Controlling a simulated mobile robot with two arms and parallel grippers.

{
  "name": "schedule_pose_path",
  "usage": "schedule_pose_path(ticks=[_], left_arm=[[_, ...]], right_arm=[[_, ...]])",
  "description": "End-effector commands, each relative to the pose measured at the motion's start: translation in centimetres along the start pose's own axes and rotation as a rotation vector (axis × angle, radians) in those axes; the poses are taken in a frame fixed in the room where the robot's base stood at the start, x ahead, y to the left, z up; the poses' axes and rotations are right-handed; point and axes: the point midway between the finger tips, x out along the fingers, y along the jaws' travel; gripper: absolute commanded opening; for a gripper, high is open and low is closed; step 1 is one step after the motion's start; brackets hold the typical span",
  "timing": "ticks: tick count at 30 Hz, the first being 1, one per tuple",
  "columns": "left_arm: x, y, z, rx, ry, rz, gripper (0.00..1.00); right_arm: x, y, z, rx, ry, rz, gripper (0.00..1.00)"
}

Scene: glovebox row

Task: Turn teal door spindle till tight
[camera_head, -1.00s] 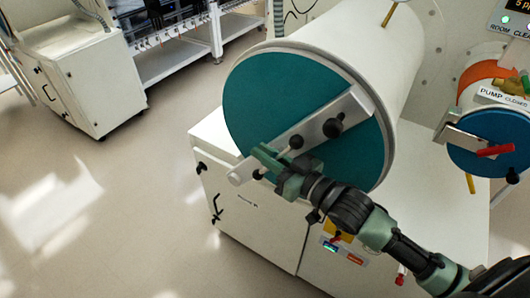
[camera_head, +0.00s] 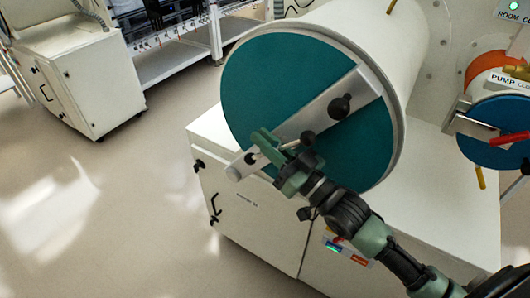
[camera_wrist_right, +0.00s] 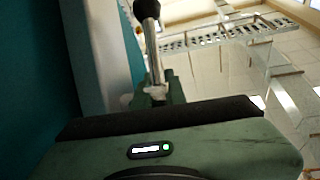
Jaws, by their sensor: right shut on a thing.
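The teal door (camera_head: 262,88) closes the end of a large white cylinder. A pale metal bar (camera_head: 318,112) lies across it diagonally, with a black knob (camera_head: 339,107) near its upper right. A thin spindle handle with black ball ends, one ball (camera_head: 308,138) at its right, sits over the lower part of the bar. My right gripper (camera_head: 270,148) is at this handle. In the right wrist view the metal rod (camera_wrist_right: 152,50) with a black ball rises from between the jaws, which are shut on it. The left gripper is out of view.
A smaller blue door (camera_head: 495,130) with a red handle (camera_head: 508,138) is at the right. The white cabinet (camera_head: 260,215) stands below the cylinder. A white cart (camera_head: 80,75) stands at the left, with open floor between.

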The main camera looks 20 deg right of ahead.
Motion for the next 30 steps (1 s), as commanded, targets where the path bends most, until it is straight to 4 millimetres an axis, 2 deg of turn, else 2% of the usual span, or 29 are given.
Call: schedule_pose_path(ticks=[1, 3, 12, 19, 30], left_arm=[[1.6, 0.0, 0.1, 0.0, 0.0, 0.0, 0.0], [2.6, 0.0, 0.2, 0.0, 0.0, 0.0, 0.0], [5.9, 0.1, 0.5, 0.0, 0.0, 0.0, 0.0], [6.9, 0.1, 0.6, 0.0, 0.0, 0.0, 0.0], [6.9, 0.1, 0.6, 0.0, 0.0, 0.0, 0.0]], right_arm=[[-0.2, 0.1, 0.5, 0.007, 0.042, -0.003, 0.0], [-0.2, 0.1, 0.3, 0.016, 0.093, -0.008, 0.0], [-0.2, 0.0, -0.5, 0.045, 0.264, -0.026, 0.0], [-0.2, 0.0, -1.0, 0.055, 0.326, -0.032, 0.0], [-0.1, 0.0, -1.2, 0.056, 0.338, -0.033, 0.0]])
